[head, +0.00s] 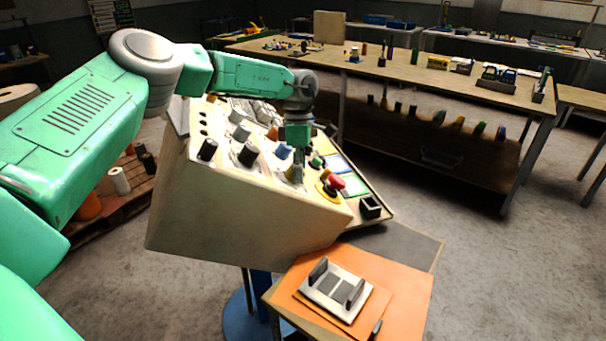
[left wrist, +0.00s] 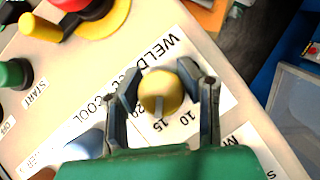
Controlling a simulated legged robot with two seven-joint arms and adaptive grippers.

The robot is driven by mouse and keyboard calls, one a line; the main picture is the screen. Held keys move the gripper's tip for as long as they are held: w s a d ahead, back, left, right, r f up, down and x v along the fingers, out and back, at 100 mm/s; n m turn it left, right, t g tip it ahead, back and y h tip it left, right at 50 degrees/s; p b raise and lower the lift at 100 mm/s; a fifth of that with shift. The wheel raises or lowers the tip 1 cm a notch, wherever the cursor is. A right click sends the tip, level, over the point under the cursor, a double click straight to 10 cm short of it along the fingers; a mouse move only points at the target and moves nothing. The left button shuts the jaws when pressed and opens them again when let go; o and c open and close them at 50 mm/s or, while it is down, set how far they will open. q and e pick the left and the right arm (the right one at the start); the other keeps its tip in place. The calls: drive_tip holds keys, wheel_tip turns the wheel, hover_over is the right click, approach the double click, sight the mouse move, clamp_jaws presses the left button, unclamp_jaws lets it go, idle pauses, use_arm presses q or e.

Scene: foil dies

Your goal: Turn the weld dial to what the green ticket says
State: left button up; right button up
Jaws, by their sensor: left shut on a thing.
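The weld dial (left wrist: 162,92) is a round yellowish knob on a white label plate reading WELD, with 10, 15 and 20 around it. A dark mark on the knob points roughly toward 15 in the left wrist view. My left gripper (left wrist: 163,98) is shut on the knob, a finger on each side.
A red button on a yellow base (head: 335,182) stands close right of the gripper. A blue knob (head: 283,152) and black knobs (head: 248,153) are to the left. An orange-topped stand (head: 405,290) is in front.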

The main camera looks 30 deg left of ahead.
use_arm(q)
drive_tip(key=shift+a, duration=0.45)
drive_tip(key=o, duration=1.2)
drive_tip(key=shift+s+a, duration=0.1)
drive_tip(key=shift+a, duration=0.25)
drive_tip(key=shift+d, duration=0.4)
drive_tip(key=shift+d+r, duration=0.15)
drive_tip(key=shift+r, duration=0.05)
drive_tip(key=v, duration=1.1)
drive_tip(key=shift+w+a+r, duration=0.1)
drive_tip(key=shift+w+a, duration=0.25)
drive_tip(key=shift+a, duration=0.05)
